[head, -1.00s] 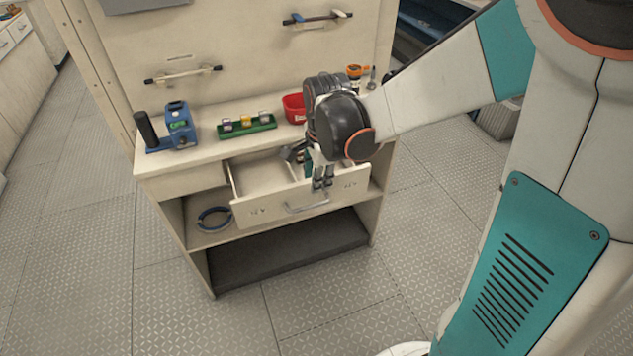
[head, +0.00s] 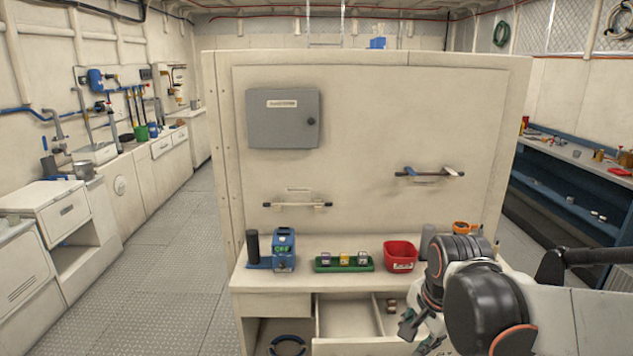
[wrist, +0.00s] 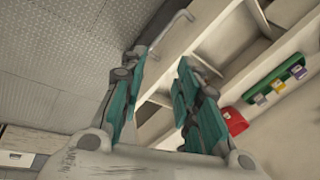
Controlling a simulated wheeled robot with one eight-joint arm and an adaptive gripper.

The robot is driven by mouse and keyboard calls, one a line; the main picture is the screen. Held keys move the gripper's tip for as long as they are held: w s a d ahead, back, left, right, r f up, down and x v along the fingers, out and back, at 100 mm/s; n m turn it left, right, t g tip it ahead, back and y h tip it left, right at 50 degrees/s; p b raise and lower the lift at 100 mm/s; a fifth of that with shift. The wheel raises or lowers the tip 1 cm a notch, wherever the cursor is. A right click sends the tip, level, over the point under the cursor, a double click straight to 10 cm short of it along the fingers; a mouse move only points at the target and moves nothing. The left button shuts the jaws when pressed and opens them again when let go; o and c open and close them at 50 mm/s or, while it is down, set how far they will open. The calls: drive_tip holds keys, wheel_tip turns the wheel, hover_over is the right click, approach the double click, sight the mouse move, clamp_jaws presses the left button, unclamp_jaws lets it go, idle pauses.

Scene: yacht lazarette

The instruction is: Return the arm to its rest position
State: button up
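My gripper (head: 418,333) is at the lower right of the head view, in front of the right part of the workbench. In the wrist view, my gripper (wrist: 160,64) shows its two teal fingers spread apart with nothing between them. My dark wrist joint and pale arm run off to the right edge of the head view. The open drawer (head: 342,312) is beside and below the gripper, with small brown items (head: 390,306) at its right side. The drawer handle (wrist: 178,27) shows in the wrist view.
On the bench top stand a blue device (head: 284,250), a green tray (head: 326,265) with small coloured items, a red bin (head: 400,255) and a grey cylinder (head: 427,240). A grey box (head: 283,118) hangs on the panel behind. Open floor (head: 160,250) lies to the left.

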drive_tip(key=s+r+n+t, duration=0.3)
drive_tip(key=s+r+n, duration=0.2)
drive_tip(key=s+n, duration=0.7)
drive_tip(key=shift+a+r+n+t, duration=0.3)
drive_tip(key=shift+a+n, duration=0.05)
drive_tip(key=shift+n, duration=0.05)
